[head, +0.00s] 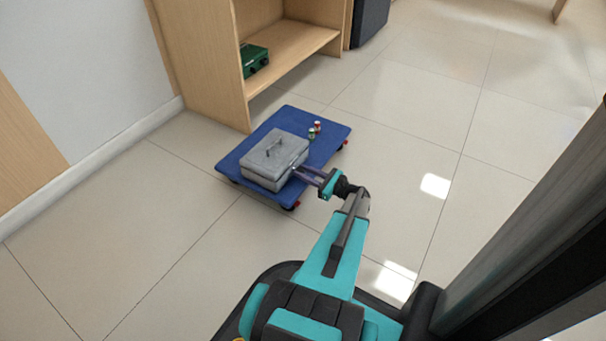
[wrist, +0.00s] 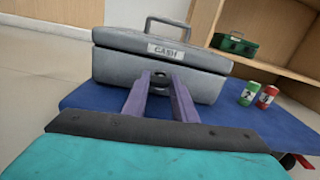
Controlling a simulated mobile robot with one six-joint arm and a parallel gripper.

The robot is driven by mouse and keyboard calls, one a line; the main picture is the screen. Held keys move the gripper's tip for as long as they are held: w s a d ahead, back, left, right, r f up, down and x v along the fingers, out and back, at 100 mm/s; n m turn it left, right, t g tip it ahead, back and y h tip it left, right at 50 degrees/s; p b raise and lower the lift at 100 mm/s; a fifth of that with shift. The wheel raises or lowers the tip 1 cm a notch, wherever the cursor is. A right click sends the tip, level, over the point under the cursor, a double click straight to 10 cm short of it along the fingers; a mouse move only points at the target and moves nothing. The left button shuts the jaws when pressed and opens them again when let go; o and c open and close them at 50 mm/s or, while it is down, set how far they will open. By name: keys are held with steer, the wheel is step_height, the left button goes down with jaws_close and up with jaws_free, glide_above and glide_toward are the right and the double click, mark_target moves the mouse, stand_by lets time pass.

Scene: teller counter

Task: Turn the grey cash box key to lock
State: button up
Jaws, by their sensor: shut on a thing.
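The grey cash box (head: 274,158) stands on a blue dolly, its lid down and its handle on top. In the wrist view the grey cash box (wrist: 120,66) faces me with a CASH label above its front. My gripper (head: 295,170) reaches the front of the box from the right. In the wrist view my gripper (wrist: 160,82) has its two purple fingers at the middle of the box front, around a small dark part at the lock, which looks like the key (wrist: 160,77). The fingers hide much of it, and its turn angle cannot be told.
The blue dolly (head: 235,160) stands on the tiled floor. A green can (wrist: 248,94) and a red can (wrist: 267,97) stand on it, right of the box. A wooden shelf (head: 300,52) behind holds a green box (head: 254,60). The floor to the right is clear.

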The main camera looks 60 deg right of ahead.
steer(key=n, duration=0.4)
steer(key=shift+d, duration=0.15)
steer(key=n, duration=0.4)
steer(key=shift+f, duration=0.1)
steer(key=n+b, duration=0.2)
steer(key=n, duration=0.3)
steer(key=shift+n+b, duration=1.3)
steer(key=shift+n, duration=0.6)
steer(key=o, duration=1)
steer(key=shift+o, duration=0.2)
